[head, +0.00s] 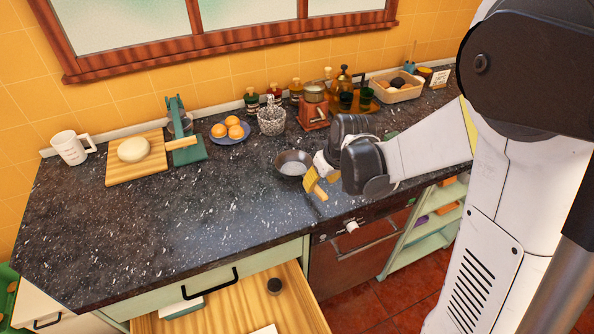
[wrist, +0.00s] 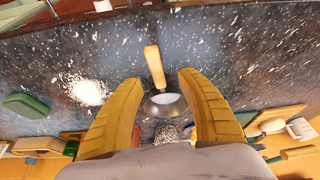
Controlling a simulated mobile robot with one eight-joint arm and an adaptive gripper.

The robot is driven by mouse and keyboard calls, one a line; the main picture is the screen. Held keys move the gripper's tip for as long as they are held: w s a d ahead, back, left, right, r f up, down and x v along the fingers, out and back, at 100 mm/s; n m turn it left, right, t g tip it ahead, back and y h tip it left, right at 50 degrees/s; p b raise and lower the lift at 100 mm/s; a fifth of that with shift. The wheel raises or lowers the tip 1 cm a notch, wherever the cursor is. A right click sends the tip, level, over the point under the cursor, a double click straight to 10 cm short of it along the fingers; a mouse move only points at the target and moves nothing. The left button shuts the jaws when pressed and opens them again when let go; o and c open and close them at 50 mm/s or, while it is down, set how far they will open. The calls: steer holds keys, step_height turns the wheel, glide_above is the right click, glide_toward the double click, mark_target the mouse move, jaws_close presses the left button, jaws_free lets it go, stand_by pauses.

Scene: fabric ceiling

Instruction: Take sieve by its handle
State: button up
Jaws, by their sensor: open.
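The sieve (head: 293,163) is a dark metal bowl on the black speckled counter, near its front edge. Its bowl also shows in the wrist view (wrist: 164,106), partly hidden at the bottom. The pale wooden handle (wrist: 154,67) lies between the two yellow fingers, with clear space on both sides. My gripper (wrist: 160,77) is open and empty, and its fingers do not appear to touch the handle. In the head view my gripper (head: 322,180) is just right of the bowl, over the handle's side, and partly covers it.
A red coffee grinder (head: 313,112), a glass jar (head: 271,120) and a plate of oranges (head: 230,131) stand behind the sieve. A white powder pile (wrist: 90,92) lies on the counter. An open wooden drawer (head: 235,305) juts out in front. The counter's left front is clear.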

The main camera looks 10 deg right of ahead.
mark_target(318, 189)
steer(key=x, duration=0.1)
steer(key=b+x, duration=0.1)
steer(key=x, duration=0.1)
steer(key=b+x, duration=0.1)
steer(key=x, duration=0.1)
steer(key=shift+s+d+f, duration=0.1)
steer(key=shift+d+f, duration=0.2)
steer(key=shift+f, duration=0.05)
steer(key=shift+r, duration=0.1)
jaws_close()
